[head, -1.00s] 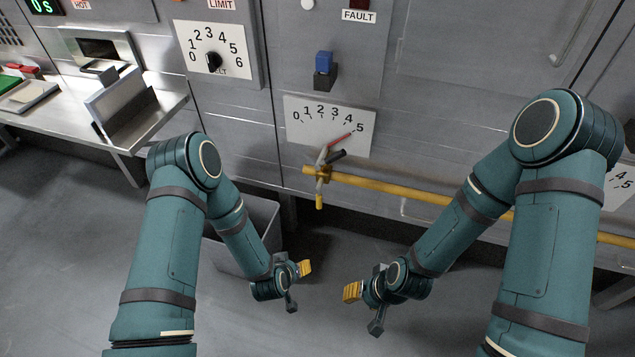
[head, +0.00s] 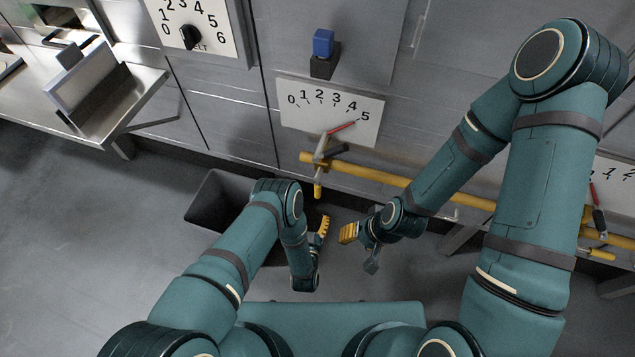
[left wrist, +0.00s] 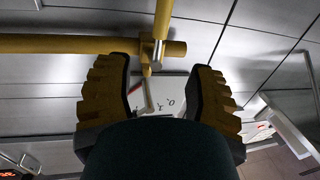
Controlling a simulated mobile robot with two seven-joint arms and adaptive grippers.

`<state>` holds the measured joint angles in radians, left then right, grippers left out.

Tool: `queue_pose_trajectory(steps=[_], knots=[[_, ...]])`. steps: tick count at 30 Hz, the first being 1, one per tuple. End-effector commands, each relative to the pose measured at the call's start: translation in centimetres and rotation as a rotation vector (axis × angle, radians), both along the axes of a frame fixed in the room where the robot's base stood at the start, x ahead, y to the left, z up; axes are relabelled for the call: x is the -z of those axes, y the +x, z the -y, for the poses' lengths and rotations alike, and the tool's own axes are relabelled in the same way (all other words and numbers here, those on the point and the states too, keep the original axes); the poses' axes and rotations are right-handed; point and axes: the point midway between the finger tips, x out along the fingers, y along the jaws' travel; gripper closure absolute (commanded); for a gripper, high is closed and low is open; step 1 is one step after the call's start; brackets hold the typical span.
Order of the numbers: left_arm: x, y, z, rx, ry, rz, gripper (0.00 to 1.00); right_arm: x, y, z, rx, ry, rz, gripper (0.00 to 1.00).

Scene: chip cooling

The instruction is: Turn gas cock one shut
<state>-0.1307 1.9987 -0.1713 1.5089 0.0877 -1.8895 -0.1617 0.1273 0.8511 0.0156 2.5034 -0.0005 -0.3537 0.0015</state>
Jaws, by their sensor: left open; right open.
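A gas cock (head: 319,165) sits on the end of a yellow pipe (head: 375,175) low on the cabinet front. Its red pointer (head: 342,128) points between 4 and 5 on a white 0–5 scale plate (head: 300,118); a dark lever lies beside it. No label numbering the cock is readable. My left gripper (head: 318,240) is below the cock, apart from it, fingers pointing up. In the left wrist view my left gripper (left wrist: 163,80) is open and empty, with the cock (left wrist: 148,62) beyond its fingertips. My right gripper (head: 350,234) is open and empty, right of the left one.
A second cock (head: 597,215) with a red pointer is at the right edge, partly cut off. A grey bin (head: 208,200) stands on the floor left of my left gripper. A steel shelf (head: 140,95) juts out at left. A blue-topped switch (head: 323,45) is above the scale plate.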

Motion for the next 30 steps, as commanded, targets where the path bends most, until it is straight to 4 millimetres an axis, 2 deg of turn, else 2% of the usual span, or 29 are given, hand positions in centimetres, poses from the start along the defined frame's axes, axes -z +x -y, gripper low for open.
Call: queue_pose_trajectory(steps=[12,18,24,30], knots=[[0.1,8.0,0.9,-0.001,-0.001,0.003,0.46,2.0,0.4,0.1,0.003,-0.002,0.009,0.53],[0.1,10.9,1.3,-0.001,-0.001,0.001,0.46,2.7,0.6,0.1,0.003,-0.003,0.014,0.53],[0.0,12.2,1.4,-0.001,-0.001,-0.001,0.46,3.0,0.6,0.1,0.004,-0.003,0.015,0.53],[0.0,12.3,1.4,0.0,-0.001,-0.002,0.46,2.9,0.6,0.1,0.004,-0.003,0.015,0.53]])
